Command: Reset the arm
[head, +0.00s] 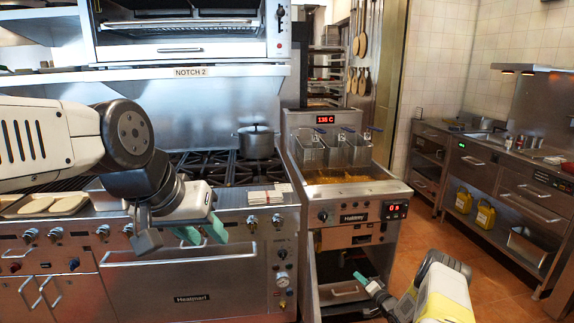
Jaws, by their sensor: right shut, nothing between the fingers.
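My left arm comes in from the left, bent at a white and dark grey joint. My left gripper (203,232) hangs in front of the range, with its two teal fingertips apart and nothing visible between them. My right gripper (364,281) is low in front of the fryer, pointing up and to the left. Its teal fingertips are together and hold nothing. Part of my yellow and white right arm shows at the bottom edge.
The range (195,274) carries a pot (257,142) at the back and a tray of pale flat pieces (52,205) at left. The fryer (352,218) with baskets (309,152) stands right of it. Open tiled floor (500,275) lies at right, before a steel counter (520,190).

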